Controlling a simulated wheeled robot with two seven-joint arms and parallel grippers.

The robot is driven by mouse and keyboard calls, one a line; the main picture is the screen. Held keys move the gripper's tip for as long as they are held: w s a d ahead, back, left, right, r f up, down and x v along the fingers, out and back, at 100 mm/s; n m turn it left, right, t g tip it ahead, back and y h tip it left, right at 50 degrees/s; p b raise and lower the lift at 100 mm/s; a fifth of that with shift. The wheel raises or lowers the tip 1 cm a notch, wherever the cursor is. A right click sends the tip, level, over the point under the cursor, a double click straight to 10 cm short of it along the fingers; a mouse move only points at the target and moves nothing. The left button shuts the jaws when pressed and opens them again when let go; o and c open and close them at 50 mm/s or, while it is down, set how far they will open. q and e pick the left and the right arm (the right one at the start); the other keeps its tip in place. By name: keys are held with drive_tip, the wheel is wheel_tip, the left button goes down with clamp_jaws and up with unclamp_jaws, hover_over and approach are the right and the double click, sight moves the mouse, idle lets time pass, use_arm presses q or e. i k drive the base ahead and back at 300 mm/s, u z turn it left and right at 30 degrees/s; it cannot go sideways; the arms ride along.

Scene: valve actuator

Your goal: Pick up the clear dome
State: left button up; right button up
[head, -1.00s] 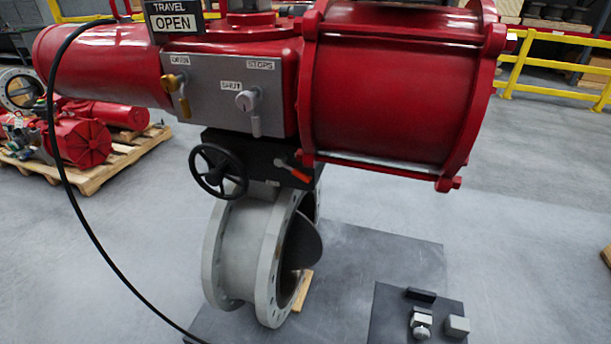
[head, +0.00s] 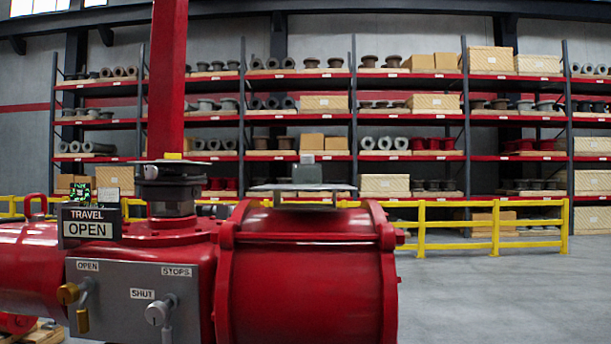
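I cannot make out a clear dome for certain in the head view. On top of the red actuator cylinder (head: 308,275) is a thin flat tray (head: 275,188), seen nearly edge-on. A small grey block-like object (head: 307,173) stands on or just behind the tray; its exact shape is unclear. Left of it, a black round housing (head: 168,190) stands on the actuator's middle body, with a flat plate and a small yellow piece at its top. Neither of my grippers is in view.
A TRAVEL OPEN sign (head: 90,228) and a green circuit-like part (head: 97,189) stand at the left. A grey stop panel (head: 133,300) faces me. A tall red post (head: 167,80) rises above the black housing. Yellow railings (head: 495,228) and loaded shelves stand behind. Open floor lies right.

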sight(307, 173)
drive_tip(key=u, duration=2.5)
drive_tip(key=k, duration=1.4)
drive_tip(key=z, duration=2.4)
